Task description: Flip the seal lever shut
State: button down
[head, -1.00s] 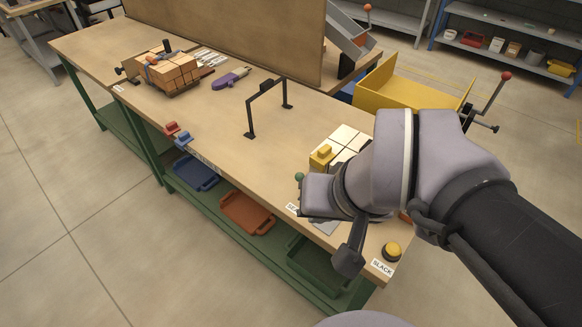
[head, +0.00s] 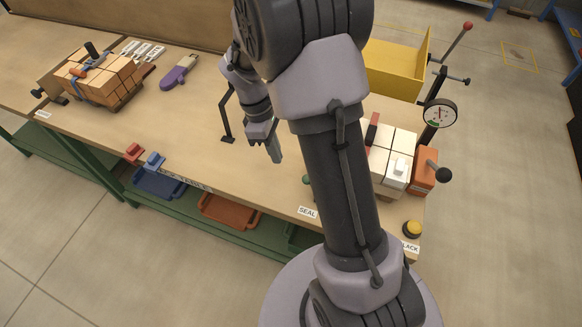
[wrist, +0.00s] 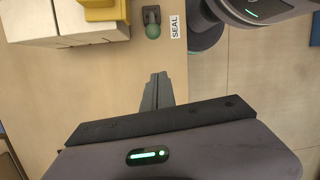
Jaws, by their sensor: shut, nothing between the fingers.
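The seal lever shows in the wrist view as a green ball knob (wrist: 153,31) on a small dark mount, beside the white SEAL label (wrist: 174,27). In the head view, the green knob (head: 307,180) is partly hidden by my arm, above the SEAL label (head: 307,212) at the bench's front edge. My gripper (head: 276,150) is shut and empty over the bench, left of the knob. In the wrist view my closed fingertips (wrist: 158,78) point toward the knob with a clear gap. I cannot tell the lever's exact tilt.
White-topped bricks (wrist: 58,22) and a yellow part (wrist: 102,10) stand left of the lever in the wrist view. An orange unit (head: 424,172) with a black ball handle, a gauge (head: 440,113) and a yellow button (head: 412,228) are at right.

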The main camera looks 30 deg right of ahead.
jog(key=b+x, duration=0.4)
jog(key=x, duration=0.6)
jog(key=shift+f, duration=0.1)
jog(key=shift+s+d+r+b, duration=0.45)
jog(key=shift+s+d+r, duration=0.5)
jog(key=shift+d+r, duration=0.1)
jog(key=shift+s+d+r, duration=0.15)
jog(key=shift+r, duration=0.05)
jog(key=shift+r, duration=0.1)
